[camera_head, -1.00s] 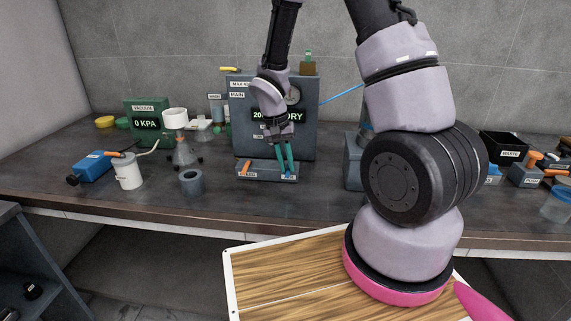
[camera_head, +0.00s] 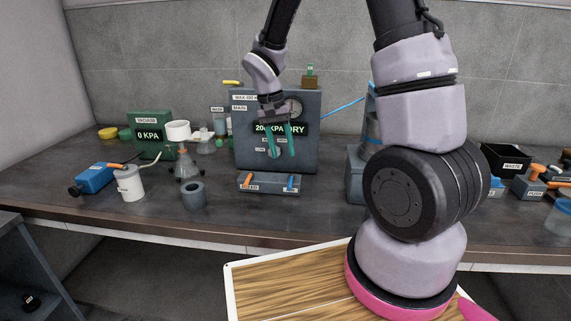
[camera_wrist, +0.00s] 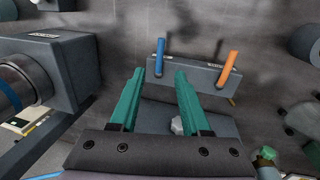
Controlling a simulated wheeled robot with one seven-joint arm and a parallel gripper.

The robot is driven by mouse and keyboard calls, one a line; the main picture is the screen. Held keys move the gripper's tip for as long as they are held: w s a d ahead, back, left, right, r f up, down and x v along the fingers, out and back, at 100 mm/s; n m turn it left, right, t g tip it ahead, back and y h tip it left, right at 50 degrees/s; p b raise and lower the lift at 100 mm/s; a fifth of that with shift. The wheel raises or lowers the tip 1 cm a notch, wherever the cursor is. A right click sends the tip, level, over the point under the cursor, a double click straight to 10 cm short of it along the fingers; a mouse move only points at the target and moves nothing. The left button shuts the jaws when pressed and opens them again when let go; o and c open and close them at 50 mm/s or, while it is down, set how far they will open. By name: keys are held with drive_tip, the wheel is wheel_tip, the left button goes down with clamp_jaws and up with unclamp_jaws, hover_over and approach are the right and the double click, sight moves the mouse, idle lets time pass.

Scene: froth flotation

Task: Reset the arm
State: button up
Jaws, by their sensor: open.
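My gripper (camera_head: 281,153) is open and empty, with two teal fingers pointing down. In the head view it hangs in front of the grey main panel box (camera_head: 306,160), above and behind a small switch box (camera_head: 268,187). The switch box has an orange lever (camera_head: 248,178) at left and a blue lever (camera_head: 291,182) at right. In the wrist view the fingers (camera_wrist: 157,90) stay apart from the switch box, where the blue lever (camera_wrist: 160,57) and orange lever (camera_wrist: 229,68) show. The fingers cover part of the panel's front labels.
A green vacuum box (camera_head: 150,131), a flask (camera_head: 185,166), a white canister (camera_head: 129,183) and a grey ring (camera_head: 194,196) stand to the left. A black waste bin (camera_head: 507,159) stands right. The counter's front strip (camera_head: 245,217) is clear.

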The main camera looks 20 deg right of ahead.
drive_tip(key=shift+a+r, duration=0.15)
drive_tip(key=shift+r, duration=0.6)
drive_tip(key=s+d+r+t+y, duration=0.2)
drive_tip(key=s+r, duration=0.6)
drive_tip(key=r, duration=0.4)
drive_tip(key=s+d+r+t+y, duration=0.2)
drive_tip(key=s+d+r+t, duration=0.2)
drive_tip(key=r, duration=0.8)
drive_tip(key=s+t, duration=0.2)
drive_tip(key=s, duration=0.2)
